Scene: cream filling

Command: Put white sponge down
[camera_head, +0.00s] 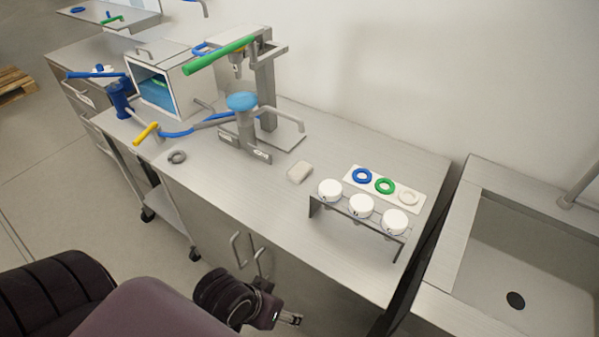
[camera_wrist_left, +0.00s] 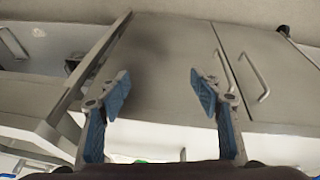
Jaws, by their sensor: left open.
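The white sponge (camera_head: 300,172) lies flat on the steel worktop in the head view, between the press stand and the small rack with white-topped items. No gripper touches it. My left gripper (camera_head: 290,318) is low at the bottom of the head view, in front of the cabinet doors and well apart from the sponge. In the left wrist view, my left gripper (camera_wrist_left: 165,95) is open, with two blue-padded fingers spread and nothing between them. The sponge does not show there. My right gripper is not in view.
A rack with white-topped items (camera_head: 361,206) and a plate with blue, green and white rings (camera_head: 409,197) stand right of the sponge. A sink (camera_head: 520,250) is far right. The worktop's front middle is clear.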

